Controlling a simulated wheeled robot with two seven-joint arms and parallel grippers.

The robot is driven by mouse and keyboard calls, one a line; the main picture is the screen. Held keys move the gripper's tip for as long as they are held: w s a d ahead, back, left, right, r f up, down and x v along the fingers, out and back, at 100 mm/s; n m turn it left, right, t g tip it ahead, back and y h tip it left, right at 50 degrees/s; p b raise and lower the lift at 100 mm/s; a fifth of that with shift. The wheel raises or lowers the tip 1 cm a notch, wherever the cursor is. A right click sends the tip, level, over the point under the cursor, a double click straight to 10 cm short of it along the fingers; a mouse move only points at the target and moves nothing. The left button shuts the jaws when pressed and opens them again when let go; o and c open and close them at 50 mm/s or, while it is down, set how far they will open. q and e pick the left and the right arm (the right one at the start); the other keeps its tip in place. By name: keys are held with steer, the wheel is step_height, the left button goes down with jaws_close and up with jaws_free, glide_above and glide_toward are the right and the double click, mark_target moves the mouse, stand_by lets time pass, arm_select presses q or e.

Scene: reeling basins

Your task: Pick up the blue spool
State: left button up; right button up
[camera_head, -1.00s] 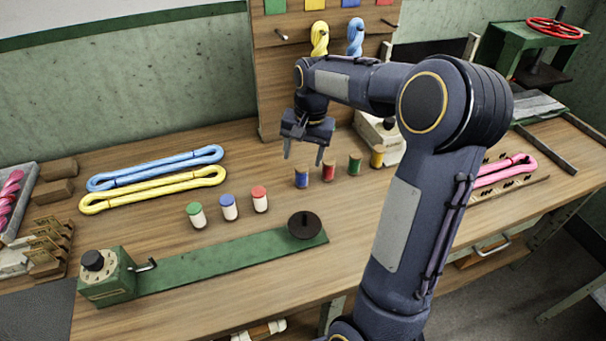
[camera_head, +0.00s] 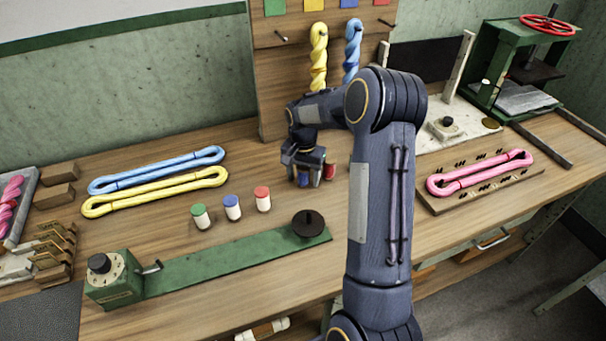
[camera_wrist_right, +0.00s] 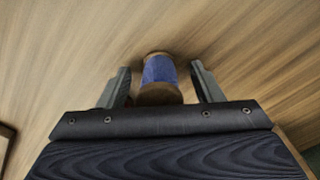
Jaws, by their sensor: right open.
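The blue spool (camera_wrist_right: 160,70), with blue thread between wooden ends, stands on the wooden bench. In the right wrist view it is between the two fingers of my right gripper (camera_wrist_right: 160,84), with a gap on each side. In the head view the right gripper (camera_head: 308,179) points down over the spool, and the blue spool (camera_head: 302,179) is mostly hidden behind it. My right gripper is open. My left gripper is not in view.
A red spool (camera_head: 330,171) stands just right of the gripper. White containers with green (camera_head: 200,217), blue (camera_head: 232,208) and red (camera_head: 263,199) lids stand front left. A green bar device (camera_head: 230,265) lies in front. Blue and yellow skeins (camera_head: 155,190) lie left.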

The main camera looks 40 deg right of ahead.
steer(key=c, duration=1.1)
steer(key=shift+r, duration=0.15)
